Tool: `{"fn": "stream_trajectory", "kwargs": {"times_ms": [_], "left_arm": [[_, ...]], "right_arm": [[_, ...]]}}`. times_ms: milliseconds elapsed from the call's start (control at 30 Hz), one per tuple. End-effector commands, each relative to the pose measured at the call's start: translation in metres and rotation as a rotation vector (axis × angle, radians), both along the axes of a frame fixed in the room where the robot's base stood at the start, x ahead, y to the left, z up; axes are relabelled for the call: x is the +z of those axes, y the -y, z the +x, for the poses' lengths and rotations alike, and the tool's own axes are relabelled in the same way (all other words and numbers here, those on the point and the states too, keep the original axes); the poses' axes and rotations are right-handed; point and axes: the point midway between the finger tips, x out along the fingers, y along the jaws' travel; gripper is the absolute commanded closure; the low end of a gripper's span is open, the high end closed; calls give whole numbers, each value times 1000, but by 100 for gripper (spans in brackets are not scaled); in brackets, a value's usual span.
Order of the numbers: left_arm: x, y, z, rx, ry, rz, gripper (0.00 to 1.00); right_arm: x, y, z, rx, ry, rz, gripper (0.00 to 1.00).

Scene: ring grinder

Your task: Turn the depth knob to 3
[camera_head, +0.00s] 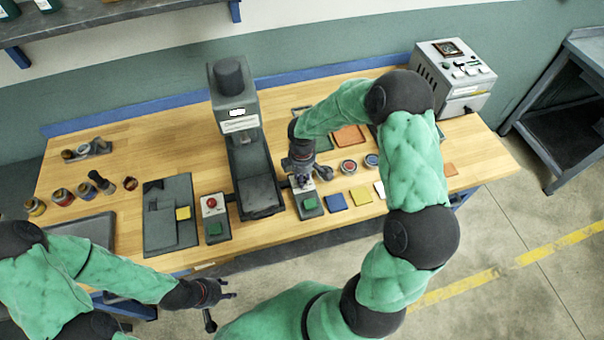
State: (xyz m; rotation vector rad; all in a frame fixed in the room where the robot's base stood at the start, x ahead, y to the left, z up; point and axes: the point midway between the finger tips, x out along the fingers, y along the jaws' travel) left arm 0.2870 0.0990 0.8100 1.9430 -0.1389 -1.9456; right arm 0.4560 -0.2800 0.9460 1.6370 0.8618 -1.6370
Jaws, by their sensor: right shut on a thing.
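My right gripper (302,180) reaches down over the small control panel (314,212) just right of the grinder's bed (262,194). It is shut on the depth knob at the upper part of this panel. The fingers cover the knob, so its pointer and numbers cannot be read. A green button (310,203) shows on the panel below the fingers. My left gripper (221,303) is open and empty, in front of the table's front edge.
The grinder column (234,100) stands behind its bed. Left of the bed are a panel with red and green buttons (215,222) and a dark tray (184,235). Coloured square pads (361,196) and round tins (348,167) lie to the right. A grey control box (453,75) stands back right.

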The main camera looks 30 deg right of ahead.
Motion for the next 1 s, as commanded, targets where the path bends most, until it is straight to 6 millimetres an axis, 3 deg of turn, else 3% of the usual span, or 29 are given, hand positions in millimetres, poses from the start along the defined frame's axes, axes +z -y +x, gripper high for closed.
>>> {"fn": "stream_trajectory", "kwargs": {"times_ms": [433, 1000], "left_arm": [[17, 0, 0, 0, 0, 0, 60], [20, 0, 0, 0, 0, 0, 60]], "right_arm": [[0, 0, -1, 263, -2, 0, 100], [-1, 0, -1, 315, -3, -1, 100]]}}
